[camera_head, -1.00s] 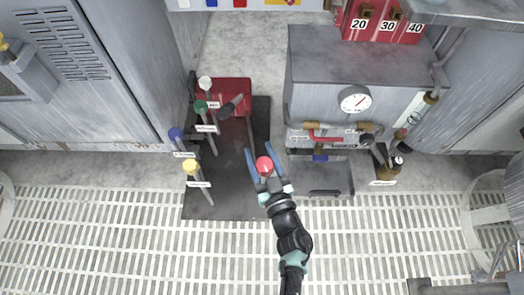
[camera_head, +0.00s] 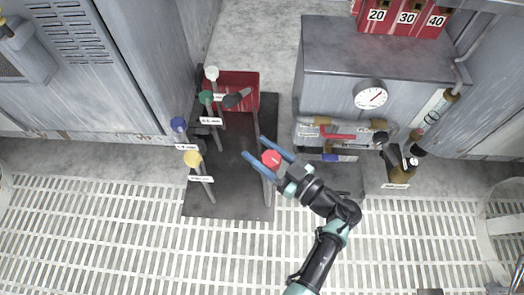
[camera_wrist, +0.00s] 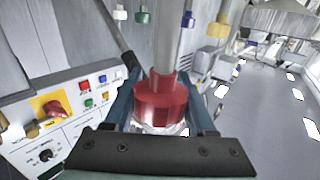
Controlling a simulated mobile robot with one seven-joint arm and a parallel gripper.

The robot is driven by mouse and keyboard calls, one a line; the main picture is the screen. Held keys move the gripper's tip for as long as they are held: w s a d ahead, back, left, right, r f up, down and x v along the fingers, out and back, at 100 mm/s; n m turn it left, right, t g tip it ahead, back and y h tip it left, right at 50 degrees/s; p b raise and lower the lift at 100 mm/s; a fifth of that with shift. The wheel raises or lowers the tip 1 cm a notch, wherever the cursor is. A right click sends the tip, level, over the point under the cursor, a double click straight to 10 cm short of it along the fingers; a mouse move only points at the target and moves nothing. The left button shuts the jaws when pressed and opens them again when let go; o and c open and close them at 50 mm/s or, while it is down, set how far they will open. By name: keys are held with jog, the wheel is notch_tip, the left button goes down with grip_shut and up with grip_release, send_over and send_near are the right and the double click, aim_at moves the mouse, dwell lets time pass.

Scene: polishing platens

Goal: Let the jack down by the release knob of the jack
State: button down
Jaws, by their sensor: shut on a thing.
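A red knob (camera_head: 271,158) tops a post at the right edge of the dark base plate (camera_head: 235,190). My gripper (camera_head: 254,147) reaches in from the lower right, its two blue fingers on either side of this knob. In the wrist view the red knob (camera_wrist: 160,102) sits between the fingers, which are shut on its sides. A grey shaft rises behind it in that view. White, green, blue and yellow knobs (camera_head: 193,159) stand on other posts at the left, some with white labels too small to read. I cannot tell from the pictures which knob is the jack's release.
A red box (camera_head: 240,90) with a dark-gripped lever (camera_head: 237,99) stands at the back of the plate. A grey cabinet with a gauge (camera_head: 371,94) and pipes stands to the right. The slatted floor (camera_head: 100,240) in front is open.

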dwell(0.4)
jog(key=shift+c, duration=1.1)
grip_release()
jog(key=p+v, duration=0.2)
jog(key=v, duration=1.1)
jog(key=shift+p, duration=0.4)
jog(key=shift+w+r, duration=0.1)
